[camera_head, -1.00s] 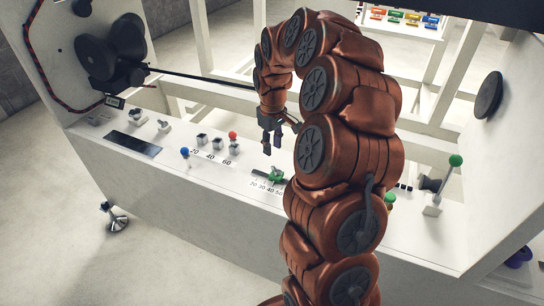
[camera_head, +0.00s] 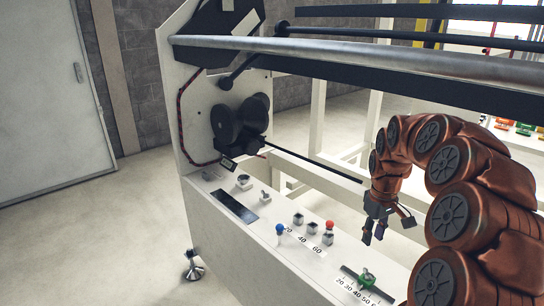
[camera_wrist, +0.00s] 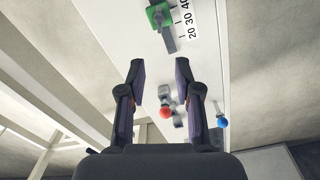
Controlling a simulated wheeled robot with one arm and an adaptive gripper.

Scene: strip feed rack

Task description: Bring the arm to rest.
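My gripper (camera_head: 374,236) hangs above the white control panel (camera_head: 262,262) at the end of my copper-coloured arm. In the wrist view its two dark fingers (camera_wrist: 161,85) stand apart with nothing between them. The gripper is clear of the knobs. A red-topped lever (camera_head: 329,226) and a blue-topped lever (camera_head: 280,230) stand to the left of it in the head view. A green slider (camera_head: 366,279) on a numbered scale lies in front of it. In the wrist view the red knob (camera_wrist: 166,112) shows beyond the fingers.
Black rollers (camera_head: 240,119) sit on the rack's left side plate. A grey bar (camera_head: 350,59) crosses above. White frame posts (camera_head: 318,110) stand behind my arm. Small coloured items (camera_head: 523,129) lie at the back right. Open floor (camera_head: 100,240) is at left.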

